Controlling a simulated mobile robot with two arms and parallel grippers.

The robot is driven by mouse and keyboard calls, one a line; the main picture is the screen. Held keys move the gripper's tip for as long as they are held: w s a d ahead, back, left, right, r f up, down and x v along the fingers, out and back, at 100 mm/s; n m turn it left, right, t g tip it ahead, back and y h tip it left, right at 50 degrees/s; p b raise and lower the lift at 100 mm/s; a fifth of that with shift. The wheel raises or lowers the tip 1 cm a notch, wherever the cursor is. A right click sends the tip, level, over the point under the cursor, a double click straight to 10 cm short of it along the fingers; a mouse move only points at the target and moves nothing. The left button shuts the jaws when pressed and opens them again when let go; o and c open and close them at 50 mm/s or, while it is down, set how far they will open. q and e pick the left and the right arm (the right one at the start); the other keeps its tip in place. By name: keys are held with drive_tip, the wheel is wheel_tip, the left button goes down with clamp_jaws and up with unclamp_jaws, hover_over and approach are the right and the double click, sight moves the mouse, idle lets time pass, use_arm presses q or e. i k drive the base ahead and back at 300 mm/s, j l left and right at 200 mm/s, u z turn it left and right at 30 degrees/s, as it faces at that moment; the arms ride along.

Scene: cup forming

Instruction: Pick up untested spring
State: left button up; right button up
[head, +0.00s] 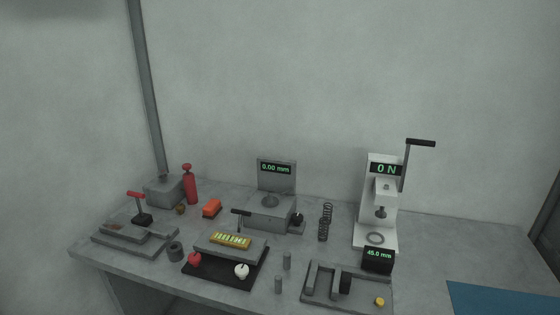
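Dark coil springs stand on the grey table between the two instruments with green displays. One spring (327,212) is a little farther back, and another (323,231) appears just in front of it; they overlap in the picture. Nothing visible marks either one as tested or untested. Neither of my grippers shows in the head view, so nothing is seen near the springs.
A white press (362,200) reading 0 N stands right of the springs. A grey gauge (268,208) reading 0.00 mm stands left. In front lie a slotted tray (325,299) and a black mat (200,275). The table's right part is mostly clear.

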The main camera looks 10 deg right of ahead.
sight(327, 215)
drive_tip(key=i+j+z, duration=0.15)
drive_tip(key=j, duration=0.15)
drive_tip(key=i+j+z, duration=0.25)
drive_tip(key=j, duration=0.35)
drive_tip(key=i+j+z, duration=0.1)
drive_tip(key=i+j, duration=0.1)
drive_tip(key=j, duration=0.1)
